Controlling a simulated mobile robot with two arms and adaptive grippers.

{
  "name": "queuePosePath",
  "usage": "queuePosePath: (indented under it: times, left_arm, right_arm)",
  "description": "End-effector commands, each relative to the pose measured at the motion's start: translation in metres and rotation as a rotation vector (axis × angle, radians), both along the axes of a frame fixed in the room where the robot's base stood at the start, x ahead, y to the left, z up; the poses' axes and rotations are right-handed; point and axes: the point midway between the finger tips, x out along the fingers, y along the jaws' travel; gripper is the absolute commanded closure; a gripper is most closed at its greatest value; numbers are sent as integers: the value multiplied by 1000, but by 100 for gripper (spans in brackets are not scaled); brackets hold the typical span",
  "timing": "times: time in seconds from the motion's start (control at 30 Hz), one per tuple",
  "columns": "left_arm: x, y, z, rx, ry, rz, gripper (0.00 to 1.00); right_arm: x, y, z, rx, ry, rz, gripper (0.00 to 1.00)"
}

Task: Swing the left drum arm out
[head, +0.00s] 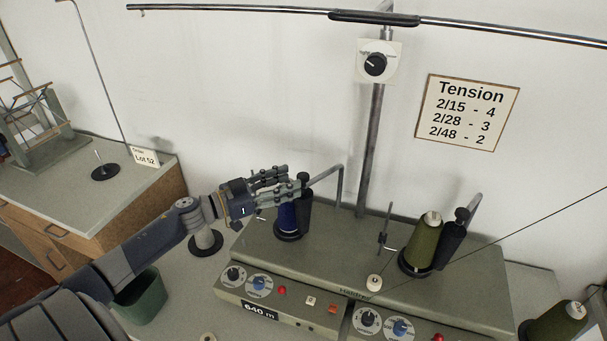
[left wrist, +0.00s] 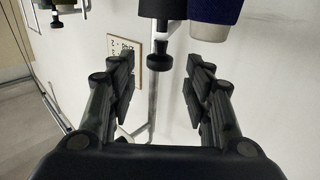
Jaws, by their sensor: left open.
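The left drum arm shows in the head view as a black drum (head: 304,212) with a dark knob on top, on a bent grey rod (head: 340,180). The drum stands against the blue yarn cone (head: 286,218) on the left of the machine. My left gripper (head: 297,180) is open, its fingers level with the knob. In the left wrist view the knob (left wrist: 159,60) shows between the two spread fingers, with the drum (left wrist: 160,8) and the blue cone (left wrist: 215,12) at the top edge. I cannot tell whether a finger touches the knob. My right gripper is out of view.
The grey-green winding machine (head: 300,255) carries dials and buttons. A green cone (head: 422,245) with its black drum (head: 450,245) stands at the right. A green bin (head: 143,300) is below my left arm. A tension sign (head: 467,112) hangs on the wall.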

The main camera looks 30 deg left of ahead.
Motion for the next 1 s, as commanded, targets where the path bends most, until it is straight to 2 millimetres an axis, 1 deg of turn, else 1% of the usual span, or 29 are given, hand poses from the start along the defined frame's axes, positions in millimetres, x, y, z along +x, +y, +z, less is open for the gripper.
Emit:
queuePosePath:
  times: [0.03, 0.2, 0.4, 0.57, 0.83, 0.87, 0.9, 0.97, 1.0]
  left_arm:
    - [7, -3, 3, -3, -4, 2, 54]
    - [26, -13, 3, -3, -3, 1, 54]
    - [42, -22, 1, -3, -1, 1, 54]
    - [48, -25, 0, 0, 0, 0, 54]
    - [49, -26, 0, -1, 0, 0, 54]
    - [49, -26, 0, -1, 0, 0, 56]
    - [49, -26, 0, -1, 0, 0, 65]
    - [49, -26, 0, -1, 0, 0, 79]
    - [49, -26, 0, -1, 0, 0, 88]
  right_arm:
    - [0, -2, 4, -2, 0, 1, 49]
    - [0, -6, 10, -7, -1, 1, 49]
    - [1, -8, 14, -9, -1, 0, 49]
    - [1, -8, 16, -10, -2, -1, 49]
    - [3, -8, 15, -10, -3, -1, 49]
    - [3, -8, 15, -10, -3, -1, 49]
    - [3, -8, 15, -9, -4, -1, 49]
    - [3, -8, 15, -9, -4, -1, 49]
    - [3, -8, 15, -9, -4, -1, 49]
